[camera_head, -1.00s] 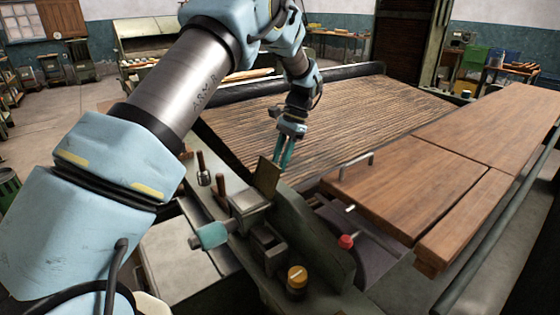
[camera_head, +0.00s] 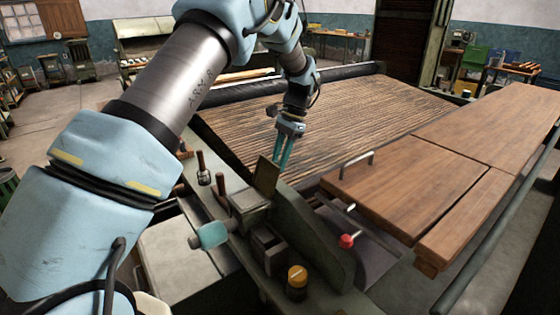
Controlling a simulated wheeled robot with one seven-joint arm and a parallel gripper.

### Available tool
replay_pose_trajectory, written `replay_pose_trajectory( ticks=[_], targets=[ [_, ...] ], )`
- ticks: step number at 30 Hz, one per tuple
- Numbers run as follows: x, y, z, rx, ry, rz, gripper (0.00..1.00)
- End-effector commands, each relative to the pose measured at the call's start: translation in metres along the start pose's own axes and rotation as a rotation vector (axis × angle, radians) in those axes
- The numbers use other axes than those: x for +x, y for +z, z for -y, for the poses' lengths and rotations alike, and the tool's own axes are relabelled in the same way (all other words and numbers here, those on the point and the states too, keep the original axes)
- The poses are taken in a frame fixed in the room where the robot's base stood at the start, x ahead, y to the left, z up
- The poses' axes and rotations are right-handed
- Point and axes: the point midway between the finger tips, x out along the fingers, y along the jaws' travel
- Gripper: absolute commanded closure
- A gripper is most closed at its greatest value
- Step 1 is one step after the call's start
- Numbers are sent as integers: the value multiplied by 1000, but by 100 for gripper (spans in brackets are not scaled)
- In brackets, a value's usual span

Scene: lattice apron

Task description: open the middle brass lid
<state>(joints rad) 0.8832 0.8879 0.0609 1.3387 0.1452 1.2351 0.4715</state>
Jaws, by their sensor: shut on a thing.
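A dull brass plate (camera_head: 266,176), which looks like the brass lid, stands steeply tilted at the top of the dark machine housing, left of its curved plate. My gripper (camera_head: 281,165) reaches down to it from above with two teal fingers. The fingers are close together at the plate's upper right edge and are shut on it. The fingertips are small and partly merge with the plate, so the exact contact is hard to see. I cannot make out the other lids clearly or tell which is the middle one.
A grey metal block (camera_head: 247,201) and a teal-ended knob (camera_head: 211,235) sit just left and below. A curved dark plate (camera_head: 312,230), a yellow-topped knob (camera_head: 297,277) and a red knob (camera_head: 346,241) stand nearby. A wooden panel (camera_head: 410,185) with a metal handle lies right.

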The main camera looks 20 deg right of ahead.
Motion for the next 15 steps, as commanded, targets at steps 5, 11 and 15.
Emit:
replay_pose_trajectory(
  ticks=[5,11,15],
  targets=[
    [-2,10,1,-4,0,-110,100],
    [-4,20,1,-2,-1,-207,100],
    [-5,22,1,-2,-3,-231,100]
  ],
)
